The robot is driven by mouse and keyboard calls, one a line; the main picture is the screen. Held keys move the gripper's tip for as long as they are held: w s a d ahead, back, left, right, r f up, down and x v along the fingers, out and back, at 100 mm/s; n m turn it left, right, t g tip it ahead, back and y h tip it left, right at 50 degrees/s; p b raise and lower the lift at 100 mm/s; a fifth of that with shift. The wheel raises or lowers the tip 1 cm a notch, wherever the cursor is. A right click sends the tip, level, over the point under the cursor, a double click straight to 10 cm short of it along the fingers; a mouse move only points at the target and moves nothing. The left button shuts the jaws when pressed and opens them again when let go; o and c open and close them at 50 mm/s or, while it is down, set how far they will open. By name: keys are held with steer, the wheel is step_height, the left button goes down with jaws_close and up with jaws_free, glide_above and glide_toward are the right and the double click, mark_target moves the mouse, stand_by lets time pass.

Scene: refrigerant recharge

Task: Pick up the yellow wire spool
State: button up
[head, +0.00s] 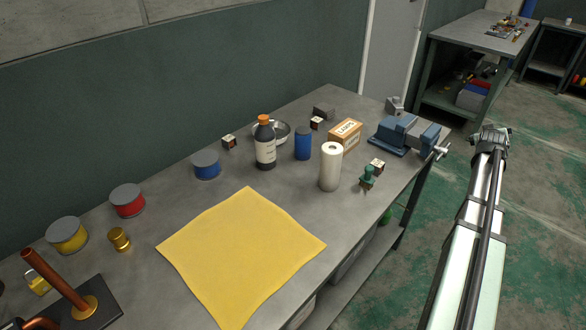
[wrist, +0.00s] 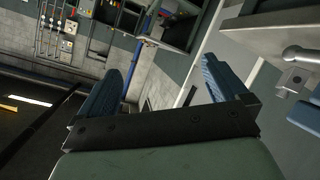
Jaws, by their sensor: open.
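The yellow wire spool (head: 67,235) stands upright with a grey top at the left end of the workbench (head: 215,190), against the wall. My gripper (wrist: 163,75) is open in the wrist view, its two blue fingers spread with nothing between them. My arm shows at the right of the head view, beyond the bench's right edge and far from the spool. The gripper's fingers cannot be made out there. The spool is not in the wrist view.
A red spool (head: 127,200) and blue spool (head: 206,165) stand along the wall. A brass cylinder (head: 119,239) and copper pipe (head: 55,282) are near the yellow spool. A yellow cloth (head: 240,255) covers the front middle. A bottle (head: 265,145), paper roll (head: 330,167) and vise (head: 405,135) stand farther right.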

steer(key=w+r+t, duration=0.1)
steer(key=w+r, duration=0.4)
steer(key=r, duration=0.4)
steer(key=w+a+n+y, duration=0.2)
steer(key=w+a, duration=0.4)
steer(key=a, duration=0.4)
steer(key=w+a+n+y, duration=0.1)
steer(key=w+a, duration=0.4)
steer(key=a, duration=0.5)
steer(key=w+a+f+n+g+y, duration=0.1)
steer(key=a+f+n+y, duration=0.1)
steer(key=a, duration=1.4)
steer(key=w+a+f+n+g+y, duration=0.1)
steer(key=w+a+n+y, duration=0.1)
steer(key=a, duration=1.4)
steer(key=w+a+f+n+g+y, duration=0.1)
steer(key=a+f+n+y, duration=0.1)
steer(key=a, duration=1.4)
steer(key=s+a+n+g+y, duration=0.1)
steer(key=s+a+n+g, duration=0.3)
steer(key=a, duration=1.4)
steer(key=n+g+h, duration=0.1)
steer(key=n+g, duration=0.3)
steer(key=n, duration=0.3)
glide_above(62, 228)
step_height(62, 228, down, 13)
steer(key=shift+d+r, duration=0.1)
steer(key=shift+d, duration=0.05)
